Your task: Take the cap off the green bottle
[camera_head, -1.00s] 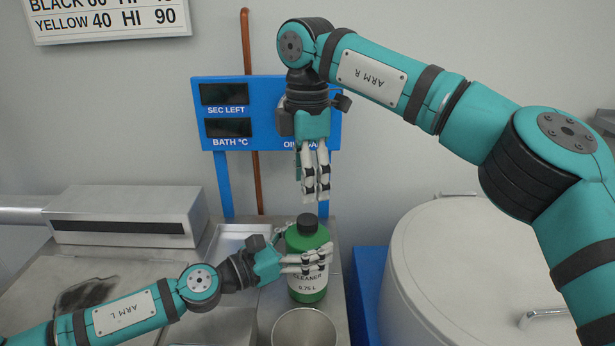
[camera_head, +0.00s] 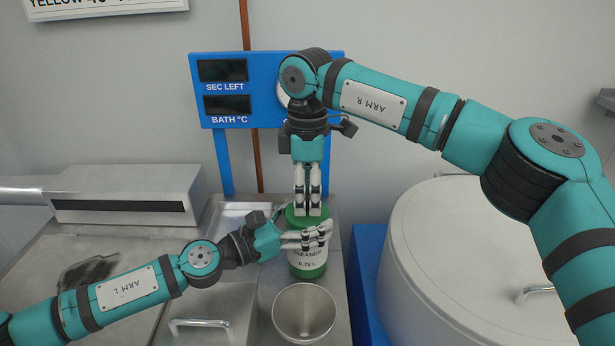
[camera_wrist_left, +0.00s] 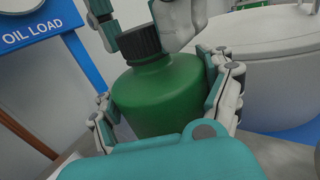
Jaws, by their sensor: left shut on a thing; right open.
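The green bottle (camera_head: 307,272) stands upright on the metal counter, its white cleaner label partly covered by fingers. My left gripper (camera_head: 308,236) is shut around its upper body, with fingers on both sides in the left wrist view, where the bottle (camera_wrist_left: 160,95) fills the middle. The black ribbed cap (camera_wrist_left: 140,43) sits on the bottle's neck. My right gripper (camera_head: 307,211) points straight down over the bottle's top, open, with its fingers on either side of the cap. In the head view these fingers mostly hide the cap. Whether they touch it I cannot tell.
A metal funnel-like cup (camera_head: 304,314) stands just in front of the bottle. A blue display panel (camera_head: 262,66) is behind. A large round lidded vat (camera_head: 450,250) is at the right. A metal box (camera_head: 130,193) lies at the back left.

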